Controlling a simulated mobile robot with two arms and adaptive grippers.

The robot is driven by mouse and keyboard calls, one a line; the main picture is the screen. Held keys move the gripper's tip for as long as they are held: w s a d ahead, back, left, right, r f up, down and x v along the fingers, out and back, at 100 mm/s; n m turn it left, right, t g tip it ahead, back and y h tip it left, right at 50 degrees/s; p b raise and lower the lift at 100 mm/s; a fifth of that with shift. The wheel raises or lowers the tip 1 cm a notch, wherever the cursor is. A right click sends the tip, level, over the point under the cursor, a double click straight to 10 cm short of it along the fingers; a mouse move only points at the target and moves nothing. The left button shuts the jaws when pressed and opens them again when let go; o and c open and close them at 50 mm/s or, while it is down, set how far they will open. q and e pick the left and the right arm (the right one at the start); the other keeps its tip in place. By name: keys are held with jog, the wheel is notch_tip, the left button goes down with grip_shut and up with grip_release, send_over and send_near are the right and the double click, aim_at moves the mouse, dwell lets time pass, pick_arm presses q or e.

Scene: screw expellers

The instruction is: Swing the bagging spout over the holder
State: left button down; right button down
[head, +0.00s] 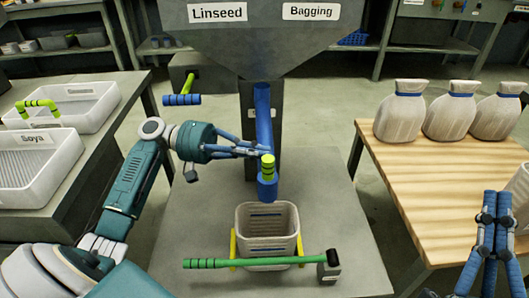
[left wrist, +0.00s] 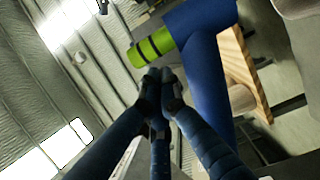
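The blue bagging spout (head: 263,115) hangs below the hopper, its open lower end above and slightly behind the holder. A yellow-green grip with dark bands (head: 267,166) sticks out near its lower end; it also shows in the left wrist view (left wrist: 152,47). The holder is a pale, open-topped bin (head: 267,247) between yellow uprights on the grey stand. My left gripper (head: 265,150) is beside the spout, just above the grip. In the left wrist view its fingertips (left wrist: 160,75) are together with nothing between them. My right gripper (head: 496,196) has its fingertips together, empty, at the right.
A green-handled lever (head: 255,263) crosses in front of the bin. White trays (head: 45,165) stand on the left bench. Several tied sacks (head: 450,110) stand on the wooden table (head: 400,150) at right.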

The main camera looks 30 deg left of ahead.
pick_arm(q)
jog(key=v, duration=1)
jog(key=shift+s+a, duration=0.15)
jog(key=shift+a, duration=0.1)
